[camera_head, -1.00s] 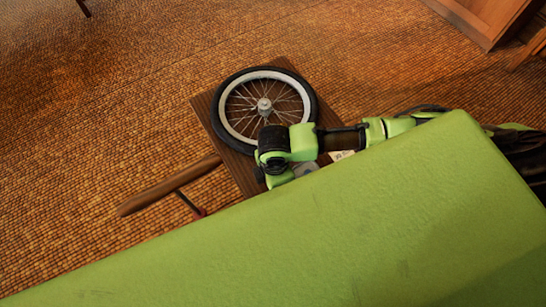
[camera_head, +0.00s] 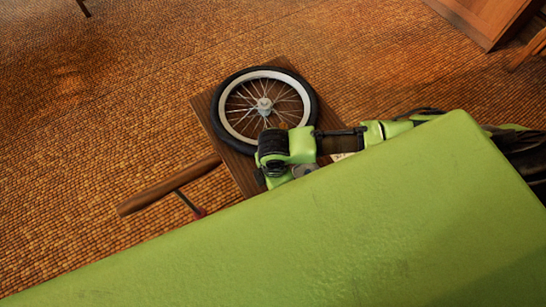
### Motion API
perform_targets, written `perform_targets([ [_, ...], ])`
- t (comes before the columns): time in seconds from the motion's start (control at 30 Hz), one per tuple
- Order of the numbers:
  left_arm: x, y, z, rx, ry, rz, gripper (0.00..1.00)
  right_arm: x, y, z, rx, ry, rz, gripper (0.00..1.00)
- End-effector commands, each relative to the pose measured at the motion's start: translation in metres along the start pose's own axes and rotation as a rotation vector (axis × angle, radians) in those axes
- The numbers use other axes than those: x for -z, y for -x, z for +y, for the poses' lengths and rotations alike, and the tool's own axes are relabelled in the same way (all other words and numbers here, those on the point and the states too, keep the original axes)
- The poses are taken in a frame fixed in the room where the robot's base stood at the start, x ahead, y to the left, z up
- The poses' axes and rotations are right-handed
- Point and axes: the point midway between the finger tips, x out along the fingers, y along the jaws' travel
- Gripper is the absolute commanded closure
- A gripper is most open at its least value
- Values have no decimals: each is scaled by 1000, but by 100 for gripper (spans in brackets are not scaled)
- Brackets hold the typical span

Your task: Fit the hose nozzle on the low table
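The low table (camera_head: 211,108) is a small dark wooden top, seen from above in the head view. A spoked wheel (camera_head: 264,105) with a black tyre and pale rim lies flat on it. My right arm comes in from the right over the table's near part, and its gripper end is hidden below the arm link and my green body. A small grey round piece shows beside the arm, partly hidden; I cannot tell what it is. No hose nozzle can be made out. My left gripper is not in view.
A brown wooden bar (camera_head: 168,186) with a thin dark rod and a red tip sticks out left of the table. A wooden cabinet (camera_head: 488,18) stands at the top right. The woven floor (camera_head: 90,110) to the left is mostly clear.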

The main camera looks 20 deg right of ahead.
Motion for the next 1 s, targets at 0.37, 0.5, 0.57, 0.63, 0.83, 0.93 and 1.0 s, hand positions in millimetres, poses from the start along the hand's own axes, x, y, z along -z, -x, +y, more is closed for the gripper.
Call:
perform_targets([
  [0.37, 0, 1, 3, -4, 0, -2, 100, 0, -10, 0, 1, 1, 0, 100],
  [0.5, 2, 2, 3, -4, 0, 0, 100, 0, -13, 0, 1, 1, -1, 81],
  [0.57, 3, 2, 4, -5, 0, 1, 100, 0, -13, 0, 1, 1, 0, 65],
  [0.63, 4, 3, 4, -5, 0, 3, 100, 0, -12, 0, 1, 1, 0, 64],
  [0.83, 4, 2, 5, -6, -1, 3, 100, 0, -12, 0, 0, 1, 0, 64],
  [0.93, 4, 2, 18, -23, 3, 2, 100, 0, -11, 0, 0, 1, 0, 64],
  [1.0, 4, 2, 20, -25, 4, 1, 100, 0, -7, 0, -1, 1, 1, 64],
])
